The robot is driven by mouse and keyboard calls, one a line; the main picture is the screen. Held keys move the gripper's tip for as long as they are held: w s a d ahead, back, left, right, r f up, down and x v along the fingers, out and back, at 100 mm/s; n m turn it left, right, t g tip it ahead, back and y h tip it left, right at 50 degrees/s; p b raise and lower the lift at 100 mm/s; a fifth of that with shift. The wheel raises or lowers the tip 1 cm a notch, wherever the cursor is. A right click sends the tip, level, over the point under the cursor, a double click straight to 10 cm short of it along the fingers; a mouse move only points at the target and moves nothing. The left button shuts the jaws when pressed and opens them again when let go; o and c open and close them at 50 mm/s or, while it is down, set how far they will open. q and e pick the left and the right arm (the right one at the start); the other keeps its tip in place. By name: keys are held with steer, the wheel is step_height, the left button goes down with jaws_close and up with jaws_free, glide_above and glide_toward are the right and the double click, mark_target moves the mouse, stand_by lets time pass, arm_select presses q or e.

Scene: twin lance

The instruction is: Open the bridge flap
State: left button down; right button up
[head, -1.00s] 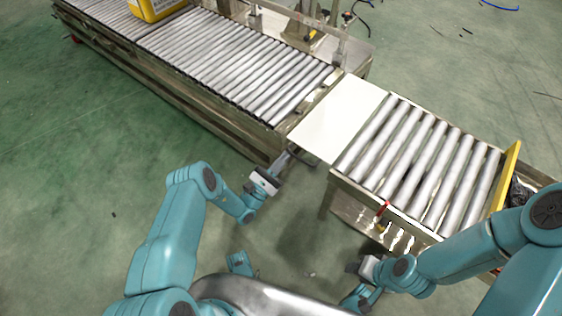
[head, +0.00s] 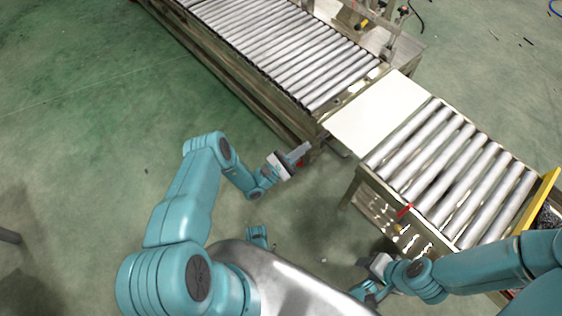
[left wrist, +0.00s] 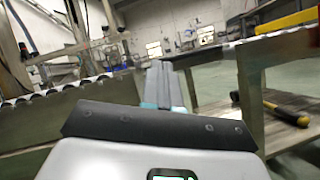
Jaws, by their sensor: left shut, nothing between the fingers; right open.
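The bridge flap (head: 378,112) is a plain white plate. It lies flat across the gap between the long roller conveyor (head: 290,45) and the short roller table (head: 455,170). My left gripper (head: 303,151) is in front of the long conveyor's near corner, left of the flap and apart from it in the head view. Its fingers are shut and empty; they also show in the left wrist view (left wrist: 165,85), pointing into the gap between the two conveyors. My right gripper (head: 372,263) is low by the near side of the short table, partly hidden, and open.
A yellow end stop (head: 537,200) closes the short table's right end. A metal frame (head: 370,15) stands behind the long conveyor.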

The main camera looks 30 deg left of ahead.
arm_select(q)
steer(key=v, duration=1.2)
steer(key=shift+r, duration=0.15)
